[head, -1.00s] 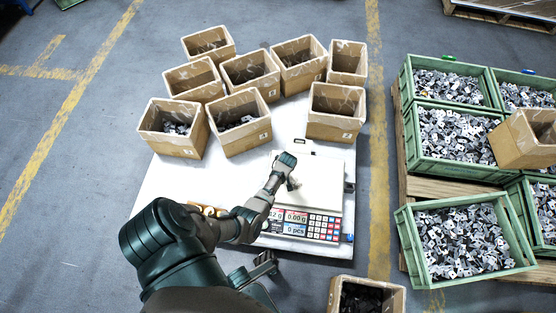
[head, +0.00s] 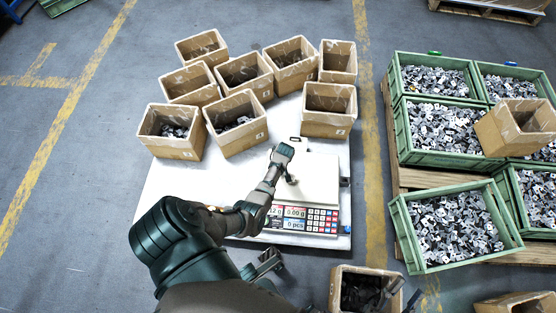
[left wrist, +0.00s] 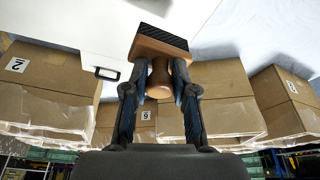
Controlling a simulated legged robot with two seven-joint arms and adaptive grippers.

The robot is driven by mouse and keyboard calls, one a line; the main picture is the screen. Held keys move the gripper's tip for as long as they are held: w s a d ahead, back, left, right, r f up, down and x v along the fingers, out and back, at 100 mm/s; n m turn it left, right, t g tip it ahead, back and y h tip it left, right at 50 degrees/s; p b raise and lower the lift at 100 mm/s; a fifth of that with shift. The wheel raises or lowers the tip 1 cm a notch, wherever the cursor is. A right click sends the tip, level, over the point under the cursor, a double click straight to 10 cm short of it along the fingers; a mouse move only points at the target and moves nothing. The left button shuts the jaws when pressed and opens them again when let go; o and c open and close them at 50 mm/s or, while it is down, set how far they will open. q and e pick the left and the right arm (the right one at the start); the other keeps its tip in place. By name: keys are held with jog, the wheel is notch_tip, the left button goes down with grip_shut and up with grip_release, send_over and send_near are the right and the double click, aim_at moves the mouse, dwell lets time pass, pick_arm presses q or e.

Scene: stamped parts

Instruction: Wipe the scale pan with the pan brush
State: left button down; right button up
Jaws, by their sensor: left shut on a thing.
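The scale (head: 300,218) stands on a white table, with its light flat pan (head: 320,178) behind the display and keys. My left gripper (head: 289,177) is over the pan's left part, mostly hidden by my wrist. In the left wrist view my left gripper (left wrist: 159,90) is shut on the wooden handle of the pan brush (left wrist: 160,47), whose dark bristles point away from the fingers. I cannot tell whether the bristles touch the pan. My right gripper (head: 402,293) shows at the bottom edge, fingers apart, by the lower cardboard box.
Several cardboard boxes (head: 240,125) stand at the back of the white table (head: 180,205). A black handle (left wrist: 107,74) lies beyond the scale. Green crates of stamped parts (head: 450,265) are on the right. Another box (head: 340,277) stands at the bottom.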

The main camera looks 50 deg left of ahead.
pick_arm(q)
jog(key=shift+p+v, duration=0.65)
jog(key=shift+v, duration=0.5)
jog(key=shift+w+a+r, duration=0.1)
jog(key=shift+w+r, duration=0.1)
jog(key=shift+r, duration=0.05)
jog(key=shift+a+f, duration=0.1)
jog(key=shift+a, duration=0.05)
pick_arm(e)
jog(key=f+g, duration=0.1)
jog(key=w+f+g, duration=0.1)
jog(key=d+f+g, duration=0.1)
jog(key=f, duration=0.1)
jog(key=shift+w+g+h, duration=0.3)
jog(key=shift+w, duration=0.05)
jog(key=shift+f, duration=0.1)
